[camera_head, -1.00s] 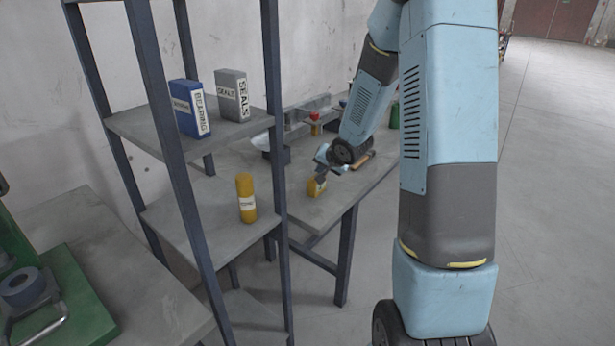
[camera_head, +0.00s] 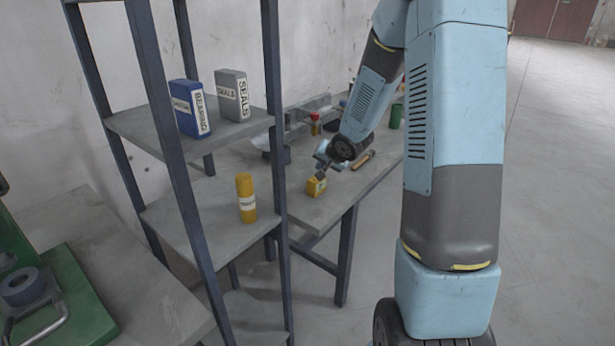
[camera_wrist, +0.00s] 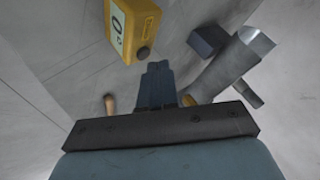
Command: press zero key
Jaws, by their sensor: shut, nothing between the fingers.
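A small yellow box (camera_head: 315,188) sits near the front left edge of the workbench. In the wrist view the yellow box (camera_wrist: 126,22) is at the top left, partly cut off, with a pale display showing a 0. A dark round key (camera_wrist: 143,53) is on its near end. My gripper (camera_head: 321,174) is just above the box in the head view. In the wrist view my gripper's fingertips (camera_wrist: 157,68) are together, with nothing between them, just below and right of the dark key. They look apart from it, though the depth is hard to judge.
A hammer (camera_head: 363,160) and a green cylinder (camera_head: 396,117) are on the bench right of my gripper. The shelf rack (camera_head: 280,150) stands left of the bench.

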